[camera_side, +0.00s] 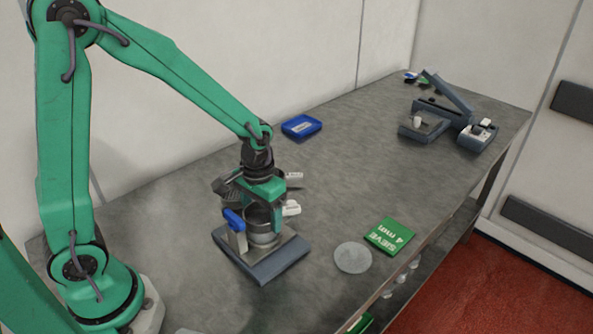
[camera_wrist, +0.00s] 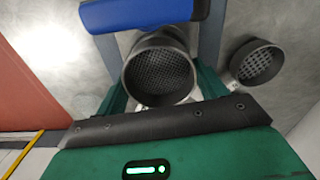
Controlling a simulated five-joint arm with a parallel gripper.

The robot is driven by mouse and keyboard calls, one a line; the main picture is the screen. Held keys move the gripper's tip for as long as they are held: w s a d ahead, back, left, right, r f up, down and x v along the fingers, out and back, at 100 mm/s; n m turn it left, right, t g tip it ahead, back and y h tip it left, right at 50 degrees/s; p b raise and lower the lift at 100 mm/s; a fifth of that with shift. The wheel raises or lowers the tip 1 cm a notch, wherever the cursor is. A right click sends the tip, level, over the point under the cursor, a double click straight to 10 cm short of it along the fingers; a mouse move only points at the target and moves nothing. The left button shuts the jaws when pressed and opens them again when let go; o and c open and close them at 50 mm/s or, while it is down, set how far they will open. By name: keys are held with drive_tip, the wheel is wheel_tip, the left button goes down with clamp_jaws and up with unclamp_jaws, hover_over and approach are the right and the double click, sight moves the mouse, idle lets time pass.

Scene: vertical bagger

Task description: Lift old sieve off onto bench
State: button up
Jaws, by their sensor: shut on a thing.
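My gripper (camera_side: 264,200) is above the small grey machine (camera_side: 262,266) on the bench, its jaws around a dark round sieve (camera_side: 258,216). In the wrist view the held sieve (camera_wrist: 159,72) shows its mesh floor between my green fingers. In the side view it is upright over a pale cylinder on the machine; I cannot tell whether they touch. A second dark sieve (camera_wrist: 256,63) is to the right in the wrist view, apart from the held one. A blue handle (camera_side: 233,219) is beside the held sieve.
A green card marked "SIEVE 4 mm" (camera_side: 390,236) and a grey disc (camera_side: 352,258) lie right of the machine. A blue tray (camera_side: 301,126) is behind it. A grey device (camera_side: 448,115) stands at the far end. The bench (camera_side: 375,165) between is clear.

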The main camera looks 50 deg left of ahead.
sight(263, 219)
drive_tip(key=shift+r, duration=1.05)
idle(0.5)
drive_tip(key=shift+r, duration=1.65)
drive_tip(key=shift+w, duration=0.1)
drive_tip(key=w+a+n, duration=0.3)
drive_tip(key=w+a, duration=0.1)
drive_tip(key=w, duration=0.8)
drive_tip(key=w+a+n, duration=0.3)
drive_tip(key=w+a, duration=0.1)
drive_tip(key=w, duration=0.9)
drive_tip(key=shift+w+f, duration=0.2)
drive_tip(key=shift+w, duration=0.05)
drive_tip(key=w+a+f, duration=0.1)
drive_tip(key=a+f, duration=0.1)
drive_tip(key=a, duration=0.1)
drive_tip(key=w+a+f, duration=0.1)
drive_tip(key=a+f, duration=0.1)
drive_tip(key=a, duration=0.2)
drive_tip(key=w+a+f, duration=0.1)
drive_tip(key=a+f, duration=0.2)
drive_tip(key=a, duration=0.1)
drive_tip(key=shift+w, duration=0.15)
drive_tip(key=shift+f, duration=0.1)
